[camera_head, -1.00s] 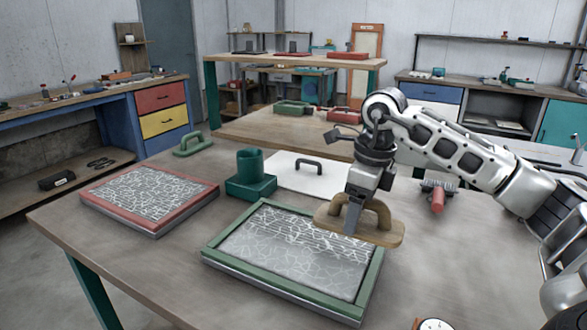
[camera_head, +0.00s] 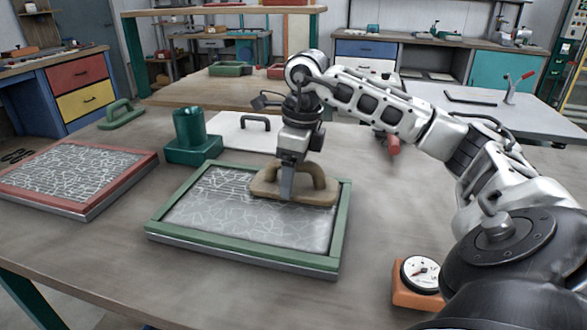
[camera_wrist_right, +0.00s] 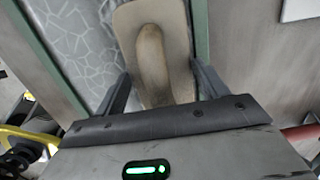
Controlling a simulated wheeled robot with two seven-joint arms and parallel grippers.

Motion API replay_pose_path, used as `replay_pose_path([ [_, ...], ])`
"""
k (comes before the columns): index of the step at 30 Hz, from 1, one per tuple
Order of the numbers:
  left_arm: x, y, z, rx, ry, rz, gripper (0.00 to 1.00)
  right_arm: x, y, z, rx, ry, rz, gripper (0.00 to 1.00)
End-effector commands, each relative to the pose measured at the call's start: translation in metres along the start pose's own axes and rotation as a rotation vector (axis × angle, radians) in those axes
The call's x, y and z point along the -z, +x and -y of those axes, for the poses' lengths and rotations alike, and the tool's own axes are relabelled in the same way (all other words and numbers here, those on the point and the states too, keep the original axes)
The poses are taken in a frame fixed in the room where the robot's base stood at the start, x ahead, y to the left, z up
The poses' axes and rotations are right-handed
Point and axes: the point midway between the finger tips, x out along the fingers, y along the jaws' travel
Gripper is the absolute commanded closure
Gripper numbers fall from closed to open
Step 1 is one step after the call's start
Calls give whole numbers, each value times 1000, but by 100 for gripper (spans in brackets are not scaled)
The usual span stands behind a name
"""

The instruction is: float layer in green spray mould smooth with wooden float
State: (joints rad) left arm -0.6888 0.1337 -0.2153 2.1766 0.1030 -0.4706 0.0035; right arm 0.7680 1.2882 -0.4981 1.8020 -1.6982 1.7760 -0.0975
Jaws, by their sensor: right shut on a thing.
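The green spray mould (camera_head: 240,250) lies on the table and holds a grey layer (camera_head: 225,215) with a web of white fibre lines. The lines are dense at the back left and fainter toward the front. My right gripper (camera_head: 288,182) is shut on the handle of the wooden float (camera_head: 318,195), over the back right part of the layer. In the right wrist view my gripper fingers (camera_wrist_right: 160,88) stand either side of the handle, and the float (camera_wrist_right: 128,25) is close beside the mould's green rim. I cannot tell whether its sole touches the layer. My left gripper is out of view.
A red mould (camera_head: 125,190) with a fibre pattern lies left. A green cup-like holder (camera_head: 190,145) and a white board with a dark handle (camera_head: 228,135) stand behind the green mould. A green-handled tool (camera_head: 122,115) is back left. An orange-based dial gauge (camera_head: 418,290) is front right.

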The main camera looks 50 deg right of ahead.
Motion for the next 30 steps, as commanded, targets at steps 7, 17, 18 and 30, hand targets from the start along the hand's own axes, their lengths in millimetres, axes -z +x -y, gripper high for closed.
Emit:
replay_pose_path([
  [7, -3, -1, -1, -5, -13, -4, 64, 1, 9, 0, 1, 0, 1, 54],
  [17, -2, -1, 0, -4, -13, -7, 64, 1, 9, 0, 1, 0, 1, 54],
  [18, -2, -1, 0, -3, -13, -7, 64, 1, 9, 0, 1, 0, 1, 54],
  [30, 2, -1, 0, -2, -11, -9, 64, -2, 10, 0, -1, 0, 2, 54],
])
